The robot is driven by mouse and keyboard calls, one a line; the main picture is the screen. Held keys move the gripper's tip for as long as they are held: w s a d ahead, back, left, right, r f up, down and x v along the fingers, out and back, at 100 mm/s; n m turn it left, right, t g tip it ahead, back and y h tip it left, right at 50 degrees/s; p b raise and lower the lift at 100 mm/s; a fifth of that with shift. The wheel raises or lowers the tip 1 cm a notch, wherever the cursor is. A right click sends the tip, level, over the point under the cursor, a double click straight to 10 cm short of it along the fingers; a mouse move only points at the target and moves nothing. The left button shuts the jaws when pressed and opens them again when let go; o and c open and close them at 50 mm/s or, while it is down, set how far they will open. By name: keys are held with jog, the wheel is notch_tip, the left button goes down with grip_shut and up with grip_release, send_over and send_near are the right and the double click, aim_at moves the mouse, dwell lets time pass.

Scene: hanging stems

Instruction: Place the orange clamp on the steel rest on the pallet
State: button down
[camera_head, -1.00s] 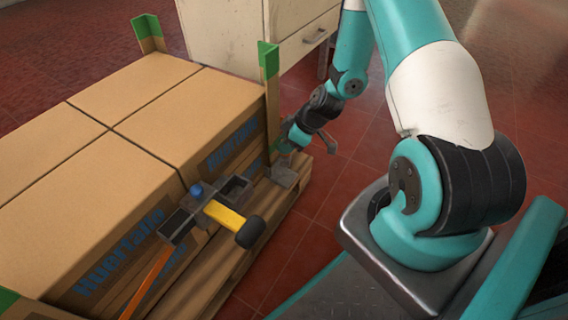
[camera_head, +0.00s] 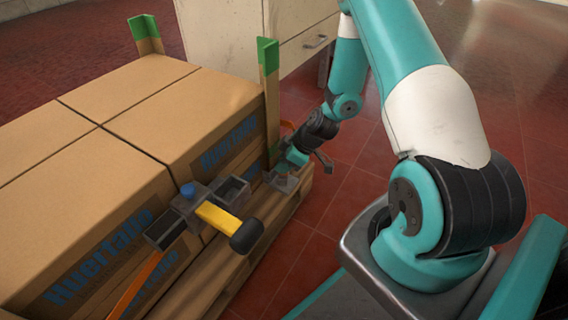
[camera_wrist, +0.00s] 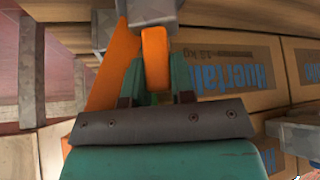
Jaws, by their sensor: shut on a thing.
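The orange clamp (camera_wrist: 155,58) shows in the wrist view, held at its near end between the green fingers of my gripper (camera_wrist: 157,92). A grey metal piece (camera_wrist: 152,12) lies just beyond the clamp; I cannot tell whether they touch. In the head view my gripper (camera_head: 285,168) is low at the pallet's near right corner, beside the boxes. A grey plate, seemingly the steel rest (camera_head: 283,183), is just below it on the pallet (camera_head: 262,212). The clamp is mostly hidden there; only a small orange bit shows behind my wrist.
Cardboard boxes (camera_head: 85,165) fill the pallet, with green-topped corner posts (camera_head: 268,85). A grey holder (camera_head: 166,232) with a yellow-handled tool (camera_head: 218,218) and orange strap (camera_head: 135,287) stands at the boxes' front. A cream cabinet (camera_head: 235,35) is behind. Red floor at right is clear.

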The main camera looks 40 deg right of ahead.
jog(key=c, duration=1)
grip_release()
jog(key=shift+o, duration=0.2)
jog(key=shift+s+d+r+p, duration=0.1)
jog(key=shift+r+p, duration=0.25)
jog(key=p+v, duration=0.7)
jog(key=v, duration=0.4)
jog(key=a+r+g+y, duration=0.1)
jog(key=a+r+g, duration=0.2)
jog(key=a+r, duration=1.3)
jog(key=s+a+r+g, duration=0.1)
jog(key=s+a+r, duration=0.4)
jog(key=s, duration=0.3)
jog(key=s+a+r+m+g+h, duration=0.1)
jog(key=s+a+r, duration=0.4)
jog(key=s+r, duration=0.3)
jog(key=shift+s+a+r, duration=0.25)
jog(key=shift+s, duration=0.55)
